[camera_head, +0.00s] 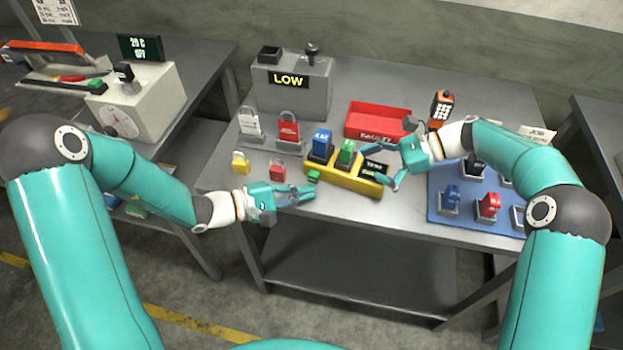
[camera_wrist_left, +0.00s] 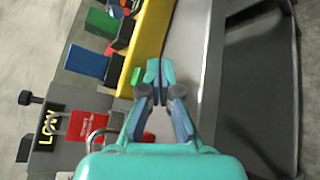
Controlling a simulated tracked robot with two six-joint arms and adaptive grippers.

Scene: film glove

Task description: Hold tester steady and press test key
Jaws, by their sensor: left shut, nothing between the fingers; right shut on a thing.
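The yellow tester (camera_head: 343,181) lies near the table's front edge, with a blue block (camera_head: 321,143) and a green block (camera_head: 346,152) standing in it and a dark display (camera_head: 374,168) at its right end. It also shows in the left wrist view (camera_wrist_left: 155,38). A small green key (camera_head: 313,176) is at its left end, also in the left wrist view (camera_wrist_left: 136,76). My right gripper (camera_head: 380,168) is shut on the tester's right end. My left gripper (camera_head: 311,193) is shut and empty, its tips (camera_wrist_left: 153,66) close beside the green key; whether they touch is unclear.
A red tray (camera_head: 378,118) and an orange handheld device (camera_head: 441,108) stand behind. Padlocks, one red (camera_head: 289,128), stand left of the tester. A grey box reading LOW (camera_head: 290,93) is at the back. A blue mat (camera_head: 440,205) with several blocks is at right.

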